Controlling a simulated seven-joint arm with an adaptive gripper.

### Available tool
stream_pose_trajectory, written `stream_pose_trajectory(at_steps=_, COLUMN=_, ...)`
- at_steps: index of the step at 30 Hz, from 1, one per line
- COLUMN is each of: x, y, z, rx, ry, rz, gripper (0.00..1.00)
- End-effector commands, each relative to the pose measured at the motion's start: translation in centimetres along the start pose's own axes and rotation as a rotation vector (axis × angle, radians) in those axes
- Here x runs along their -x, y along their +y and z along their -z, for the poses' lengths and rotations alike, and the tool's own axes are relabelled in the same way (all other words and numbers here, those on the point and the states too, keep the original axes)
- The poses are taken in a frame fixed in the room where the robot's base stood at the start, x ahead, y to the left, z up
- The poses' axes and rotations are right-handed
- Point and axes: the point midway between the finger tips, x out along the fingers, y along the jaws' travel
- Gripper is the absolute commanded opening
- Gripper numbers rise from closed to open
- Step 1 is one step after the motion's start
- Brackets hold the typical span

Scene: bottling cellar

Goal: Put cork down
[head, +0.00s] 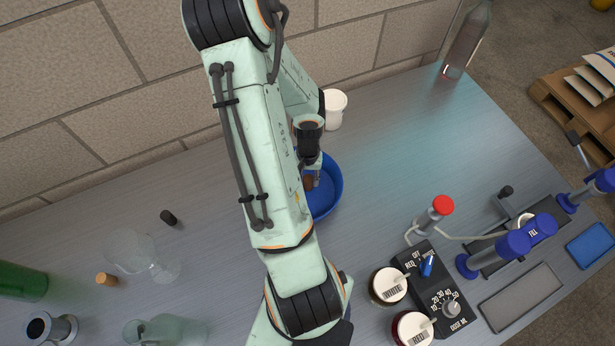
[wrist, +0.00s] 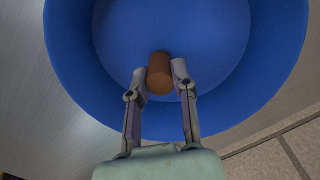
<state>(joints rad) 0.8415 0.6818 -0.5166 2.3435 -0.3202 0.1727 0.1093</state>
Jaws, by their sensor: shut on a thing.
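My gripper (wrist: 160,78) is shut on a brown cork (wrist: 160,70), which sits between its two fingertips in the wrist view. The cork is over the inside of a round blue bowl (wrist: 75,95). I cannot tell whether the cork touches the bowl's floor. In the head view the cork (head: 308,183) shows as a small brown spot beside my fingers (head: 316,177), inside the blue bowl (head: 333,192). My arm hides the bowl's left part there. Another, lighter cork (head: 106,279) stands on the table at the left.
A white tub (head: 334,108) stands behind the bowl, near the wall. A black stopper (head: 169,217) and clear glassware (head: 150,258) are at left. A dosing box (head: 432,292), jars (head: 390,285) and a blue-handled filler (head: 515,243) are at right.

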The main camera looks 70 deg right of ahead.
Motion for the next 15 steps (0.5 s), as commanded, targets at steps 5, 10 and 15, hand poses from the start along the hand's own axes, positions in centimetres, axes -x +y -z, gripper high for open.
stream_pose_trajectory(at_steps=5, x=-0.44, y=-0.02, z=0.03, rx=0.000, ry=0.001, rz=0.001, gripper=0.13)
stream_pose_trajectory(at_steps=10, x=-0.53, y=-0.02, z=0.01, rx=0.000, ry=0.001, rz=0.000, gripper=0.13)
stream_pose_trajectory(at_steps=15, x=-0.69, y=-0.03, z=0.03, rx=0.000, ry=0.001, rz=0.001, gripper=0.50)
